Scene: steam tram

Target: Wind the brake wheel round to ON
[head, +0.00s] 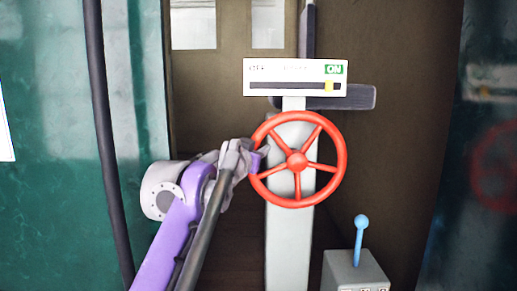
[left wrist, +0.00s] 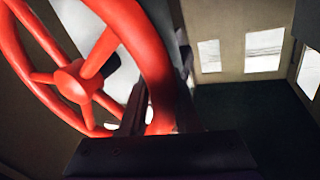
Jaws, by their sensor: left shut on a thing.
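The red brake wheel (head: 296,160) stands upright on a pale post (head: 289,245) in the middle of the head view. Above it is a white indicator plate (head: 295,70) with a dark slot, a green ON label at its right end and a yellow marker (head: 329,86) just below that label. My left gripper (head: 258,158) is shut on the wheel's rim at the left side. In the left wrist view the red rim (left wrist: 150,60) passes between the dark fingers (left wrist: 160,105). My right gripper is in neither view.
A grey box (head: 354,272) with a blue-knobbed lever (head: 361,222) stands at the lower right, near the post. A dark bar (head: 345,97) sticks out behind the plate. Green wall panels (head: 45,200) are at the left.

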